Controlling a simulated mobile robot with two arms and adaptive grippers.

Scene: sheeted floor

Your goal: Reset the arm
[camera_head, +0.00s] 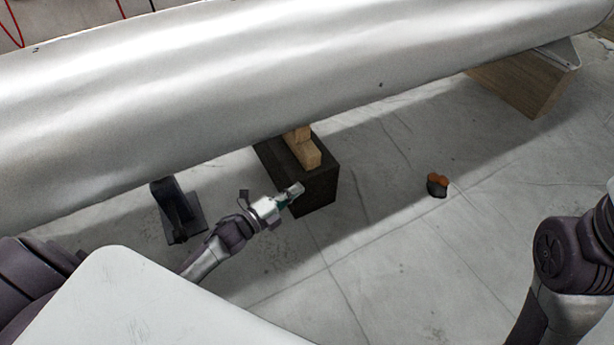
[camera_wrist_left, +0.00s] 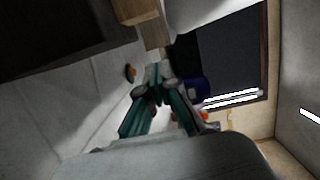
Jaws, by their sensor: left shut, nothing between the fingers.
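My left gripper (camera_head: 296,189) is in the middle of the head view, its arm coming in from the lower left. It is shut and empty, in front of a dark block (camera_head: 318,190) with pale wooden pieces (camera_head: 307,154) on top. Whether it touches the block cannot be told. In the left wrist view the fingers of my left gripper (camera_wrist_left: 156,75) meet at their tips with nothing between them. My right arm (camera_head: 570,265) shows at the lower right of the head view, but its gripper is out of view.
A large silver cylinder (camera_head: 250,80) spans the scene above the sheeted floor (camera_head: 390,260). A dark stand (camera_head: 178,208) is left of my left gripper. A small orange and black object (camera_head: 437,185) lies on the floor. A wooden support (camera_head: 520,88) stands at the upper right.

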